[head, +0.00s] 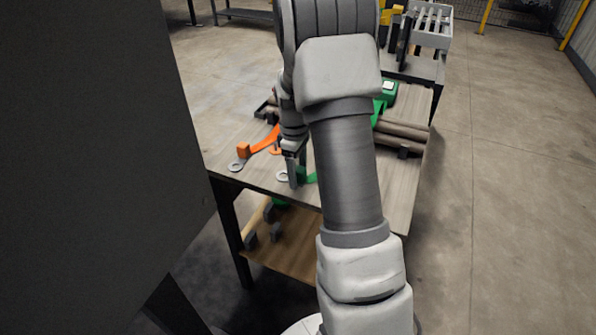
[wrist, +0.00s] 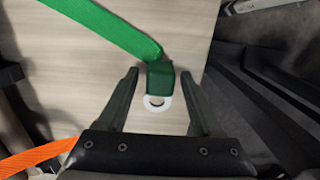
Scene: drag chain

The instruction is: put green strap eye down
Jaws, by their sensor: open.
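The green strap (wrist: 110,28) lies across the table top in the wrist view and ends in a dark green block (wrist: 160,78). Its pale ring-shaped eye (wrist: 152,103) sticks out from the block and appears to lie flat on the wood. In the head view the eye (head: 282,176) is near the table's front edge, with a bit of green strap (head: 306,177) beside it. My gripper (wrist: 163,72) is open, its fingers on either side of the block and eye with gaps to both. In the head view my gripper (head: 292,183) is low over the table, partly hiding the strap.
An orange strap (head: 264,141) with its own ring eye (head: 237,164) lies to the left on the table (head: 400,195). Brown bars (head: 402,135) and a green ratchet part (head: 389,92) are farther back. A lower shelf (head: 290,250) holds more parts. A dark panel fills the left.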

